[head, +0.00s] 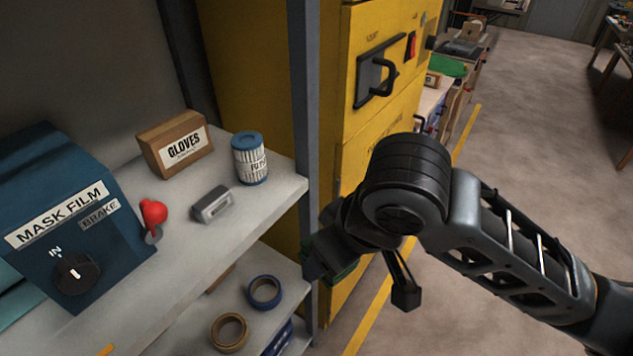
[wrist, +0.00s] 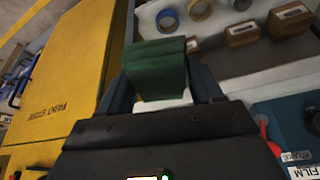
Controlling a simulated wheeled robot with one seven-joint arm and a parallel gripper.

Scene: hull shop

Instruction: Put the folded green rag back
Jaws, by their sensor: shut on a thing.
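The folded green rag (wrist: 157,66) is held between the two fingers of my gripper (wrist: 162,84) in the wrist view. It stands up from the jaws in a folded block. In the head view my gripper (head: 326,262) is beside the front right post of the shelf rack, and only a dark green bit of the rag (head: 347,272) shows, the rest hidden by the gripper and wrist. The rag looks clear of the shelf boards.
The upper shelf (head: 185,260) holds a blue mask film box (head: 95,215), a gloves box (head: 175,142), a blue-lidded tub (head: 249,160) and a small grey block (head: 212,204). Tape rolls (head: 264,292) lie on the lower shelf. A yellow cabinet (head: 350,130) stands behind the post (head: 304,120).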

